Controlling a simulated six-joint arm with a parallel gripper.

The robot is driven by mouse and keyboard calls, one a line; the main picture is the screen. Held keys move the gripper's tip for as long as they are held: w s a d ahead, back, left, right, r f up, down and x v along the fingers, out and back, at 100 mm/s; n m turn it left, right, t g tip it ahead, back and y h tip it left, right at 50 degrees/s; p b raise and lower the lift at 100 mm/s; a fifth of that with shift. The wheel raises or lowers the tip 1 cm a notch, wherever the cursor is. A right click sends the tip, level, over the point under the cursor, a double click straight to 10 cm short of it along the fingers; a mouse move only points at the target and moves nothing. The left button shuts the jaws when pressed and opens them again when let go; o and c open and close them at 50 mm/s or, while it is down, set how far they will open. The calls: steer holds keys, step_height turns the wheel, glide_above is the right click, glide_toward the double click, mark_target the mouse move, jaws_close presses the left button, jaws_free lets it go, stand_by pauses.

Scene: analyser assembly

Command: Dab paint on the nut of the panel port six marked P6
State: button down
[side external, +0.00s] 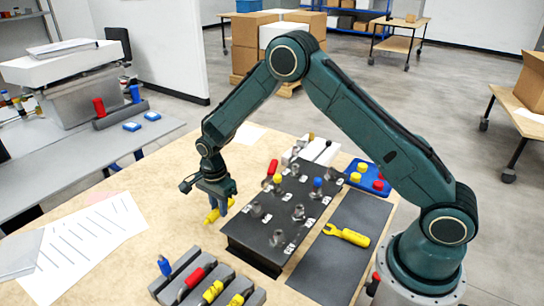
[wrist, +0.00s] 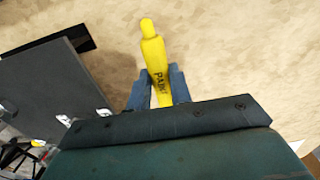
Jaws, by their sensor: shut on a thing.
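My gripper (side external: 217,203) is shut on a yellow paint marker (side external: 210,216), just left of the panel and above the table. In the wrist view the marker (wrist: 153,60) lies between the blue fingers, its rounded end pointing away; the lettering reads roughly "PAINT". The dark panel (side external: 246,234) carries several silver ports with small white labels. The labels are too small to read, so I cannot tell which port is P6. One port has a yellow cap (side external: 278,178) and one a blue cap (side external: 318,183). The panel edge (wrist: 45,85) shows at left in the wrist view.
A grey rack (side external: 185,288) with coloured tools stands at the front. A yellow wrench (side external: 347,235) lies on a dark mat (side external: 325,265) right of the panel. A blue tray (side external: 350,182) holds yellow and red caps. Papers (side external: 90,235) lie left; table between is clear.

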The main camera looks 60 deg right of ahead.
steer(key=shift+d+r, duration=0.25)
steer(key=shift+r, duration=0.6)
steer(key=shift+d+r, duration=0.2)
steer(key=shift+r, duration=0.6)
steer(key=d+n, duration=0.1)
steer(key=n, duration=0.1)
steer(key=d+r+n, duration=0.1)
steer(key=shift+w+d+r+n, duration=0.2)
steer(key=shift+d+n, duration=0.15)
steer(key=shift+n, duration=0.05)
steer(key=d+r+n, duration=0.5)
steer(key=d+n, duration=0.4)
steer(key=n, duration=0.5)
steer(key=shift+d, duration=0.3)
steer(key=shift+f, duration=0.2)
